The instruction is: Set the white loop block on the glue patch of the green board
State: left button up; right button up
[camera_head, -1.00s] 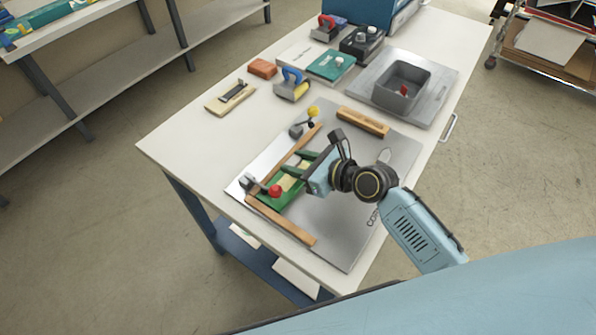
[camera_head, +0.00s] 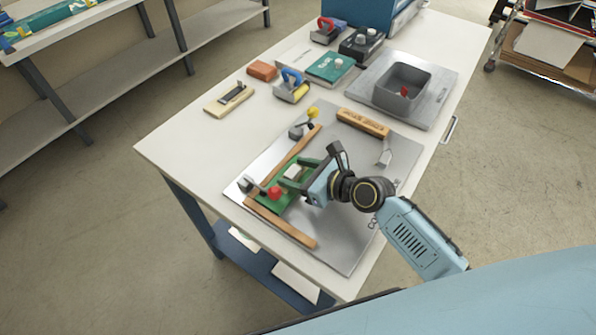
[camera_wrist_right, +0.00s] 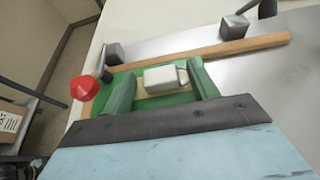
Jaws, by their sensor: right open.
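The white loop block (camera_head: 294,172) rests on the green board (camera_head: 268,206), between my right fingers. In the right wrist view the block (camera_wrist_right: 163,79) lies over the pale yellowish glue patch (camera_wrist_right: 150,91), which shows along its near side; the far side is hidden. My right gripper (camera_head: 296,174) is open, with one green finger on each side of the block. In the right wrist view the gripper (camera_wrist_right: 160,76) shows a gap at the left finger; contact at the right finger is unclear. My left gripper is out of view.
Wooden strips (camera_head: 283,224) border the board on two sides. A red-knobbed clamp (camera_head: 273,192) and a yellow-knobbed clamp (camera_head: 303,128) stand close by. A wooden bar (camera_head: 362,123) and a grey bin (camera_head: 402,88) lie farther back.

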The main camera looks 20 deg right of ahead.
jog(key=shift+r, duration=0.1)
jog(key=shift+s+d+r, duration=0.1)
jog(key=shift+s+r, duration=0.05)
jog(key=p+v, duration=0.1)
jog(key=v, duration=1)
jog(key=shift+s+d+r+p, duration=0.15)
jog(key=shift+s+r+p, duration=0.05)
jog(key=shift+r+p, duration=0.1)
